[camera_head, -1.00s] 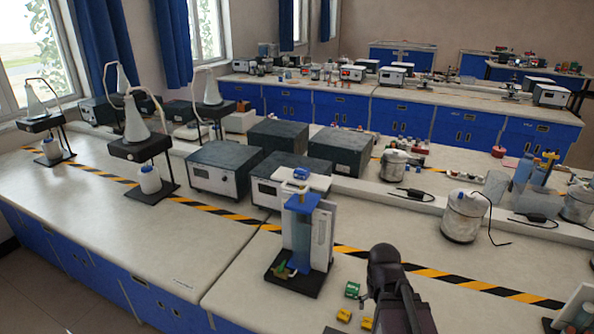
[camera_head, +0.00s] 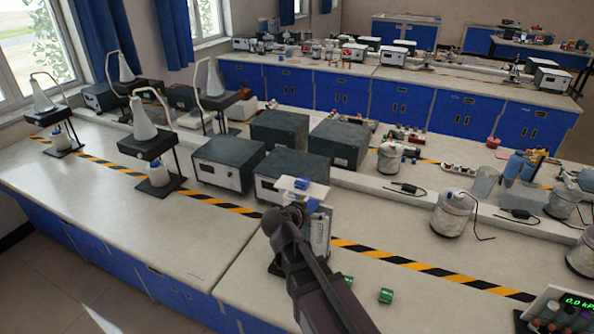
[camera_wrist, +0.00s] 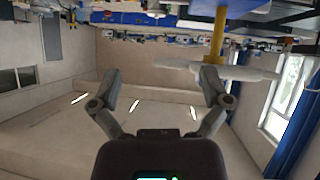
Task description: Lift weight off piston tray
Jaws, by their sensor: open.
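In the head view a small blue weight (camera_head: 304,184) rests on the white piston tray (camera_head: 290,185) at the top of an upright apparatus (camera_head: 321,228). My arm covers most of the apparatus's lower part. In the wrist view, which is upside down, my gripper (camera_wrist: 161,80) is open, with nothing between its fingertips. A pale flat plate (camera_wrist: 250,73), apparently the tray, lies behind the right finger, with a yellow rod (camera_wrist: 218,40) joined to it. I cannot make out the weight in that view.
Green blocks (camera_head: 386,295) lie on the bench right of my arm. Dark-topped instrument boxes (camera_head: 292,175) stand behind the apparatus. A display unit (camera_head: 565,310) sits at the lower right.

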